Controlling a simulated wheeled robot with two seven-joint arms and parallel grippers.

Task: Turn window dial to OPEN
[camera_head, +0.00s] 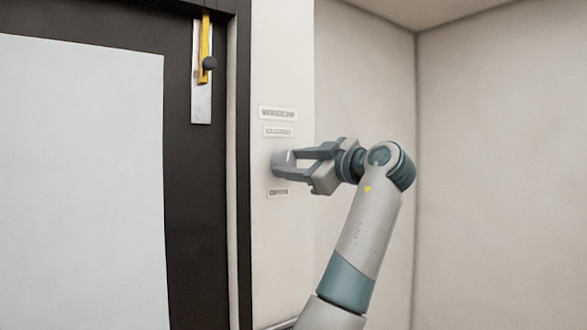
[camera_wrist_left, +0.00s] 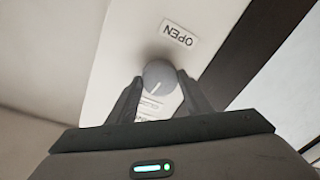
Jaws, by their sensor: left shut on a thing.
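The window dial is a round grey knob (camera_wrist_left: 158,76) on a white wall panel. In the wrist view its white pointer line slants toward the partly hidden CLOSED label (camera_wrist_left: 152,104), away from the OPEN label (camera_wrist_left: 178,36), which appears upside down. My left gripper (camera_head: 280,164) reaches the panel from the right in the head view and is shut on the dial. Its fingers (camera_wrist_left: 160,92) lie on either side of the knob. In the head view the fingers partly hide the dial, and the OPEN label (camera_head: 278,192) is below it. My right gripper is not in view.
A window label (camera_head: 278,113) and the CLOSED label (camera_head: 278,131) are above the dial. On the left, a dark frame (camera_head: 197,210) surrounds a pale panel (camera_head: 80,190) and carries a yellow lever (camera_head: 204,45) with a dark knob. Bare wall (camera_head: 500,150) is on the right.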

